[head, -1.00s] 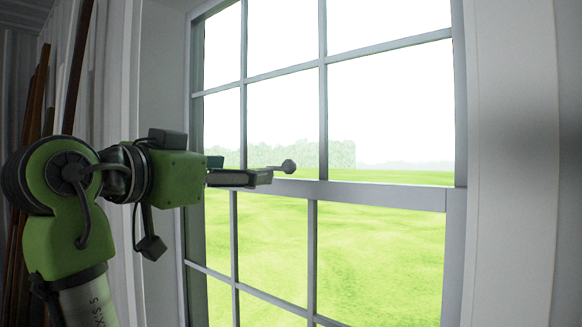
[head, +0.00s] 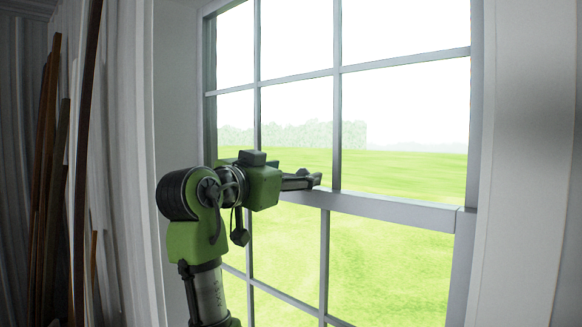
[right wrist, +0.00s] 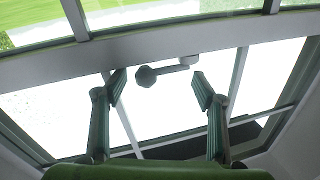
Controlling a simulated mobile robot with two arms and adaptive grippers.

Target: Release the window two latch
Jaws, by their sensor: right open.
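The window latch (right wrist: 165,71) is a small grey lever with a round knob, mounted on the window's middle rail (head: 400,210). In the right wrist view it points left from its base, between my fingertips in the picture. I see no clear contact with either finger. My right gripper (head: 314,180) is open and empty at the rail, and it also shows in the right wrist view (right wrist: 160,85) with a finger on each side of the latch. In the head view the gripper hides the latch. My left gripper is not in view.
The window frame (head: 472,110) has several panes with thin bars and grass outside. A white wall (head: 530,150) bounds it on the right. Several long wooden boards (head: 85,150) lean at the left wall. My right arm stands close to the window's left side.

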